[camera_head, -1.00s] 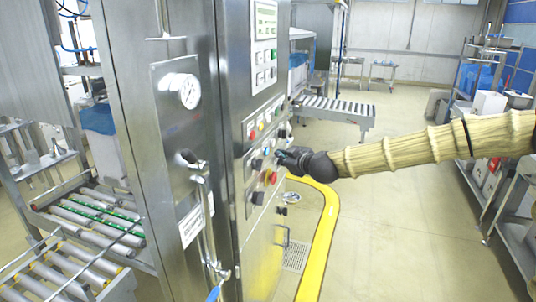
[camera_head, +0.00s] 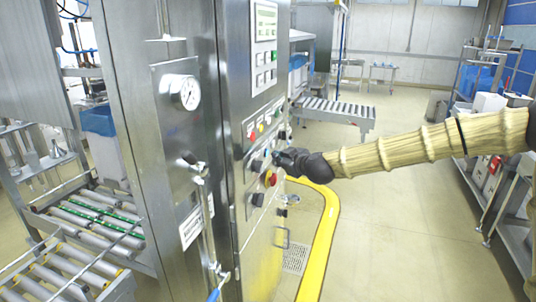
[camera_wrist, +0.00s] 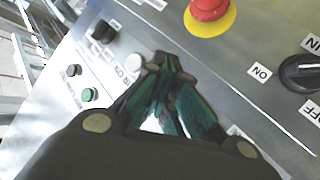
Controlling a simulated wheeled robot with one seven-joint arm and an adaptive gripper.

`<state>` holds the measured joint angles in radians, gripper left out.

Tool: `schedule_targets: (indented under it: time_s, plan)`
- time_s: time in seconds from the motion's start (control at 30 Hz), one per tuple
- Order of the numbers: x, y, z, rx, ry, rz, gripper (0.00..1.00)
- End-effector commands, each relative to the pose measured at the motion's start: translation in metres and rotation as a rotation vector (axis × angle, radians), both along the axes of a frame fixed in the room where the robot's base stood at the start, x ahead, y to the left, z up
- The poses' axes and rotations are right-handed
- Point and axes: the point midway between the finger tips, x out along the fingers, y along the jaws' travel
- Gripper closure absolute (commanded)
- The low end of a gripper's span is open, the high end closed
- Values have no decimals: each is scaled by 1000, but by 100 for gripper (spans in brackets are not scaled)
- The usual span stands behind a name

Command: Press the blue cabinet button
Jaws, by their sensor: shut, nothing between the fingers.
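The steel cabinet's control panel (camera_head: 247,190) stands at the centre of the head view. My gripper (camera_head: 276,156) is shut and empty, its fingertips at or very close to the panel face, above the red emergency stop (camera_head: 270,178). I cannot tell whether they touch. In the wrist view, the shut fingertips (camera_wrist: 165,60) lie beside a whitish button (camera_wrist: 135,62). A green button (camera_wrist: 88,95) and a black knob (camera_wrist: 102,32) are to the left. I cannot make out a blue button in either view; the fingers hide part of the panel.
The emergency stop also shows in the wrist view (camera_wrist: 210,8), with a black rotary switch (camera_wrist: 302,72) at the right. A yellow floor rail (camera_head: 325,235) curves beside the cabinet. A roller conveyor (camera_head: 90,225) is at left, a shelf rack (camera_head: 480,90) at right. The floor between is clear.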

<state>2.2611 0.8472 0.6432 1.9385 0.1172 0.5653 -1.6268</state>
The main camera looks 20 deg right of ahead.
Motion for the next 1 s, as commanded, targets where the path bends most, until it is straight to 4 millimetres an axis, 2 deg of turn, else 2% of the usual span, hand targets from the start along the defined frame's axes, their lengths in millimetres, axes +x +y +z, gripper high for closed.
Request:
schedule_targets:
  time_s: [0.63,1.0]
  plan:
    - [0,1,0,0,0,0,100]
    - [5,8,1,-1,0,0,100]
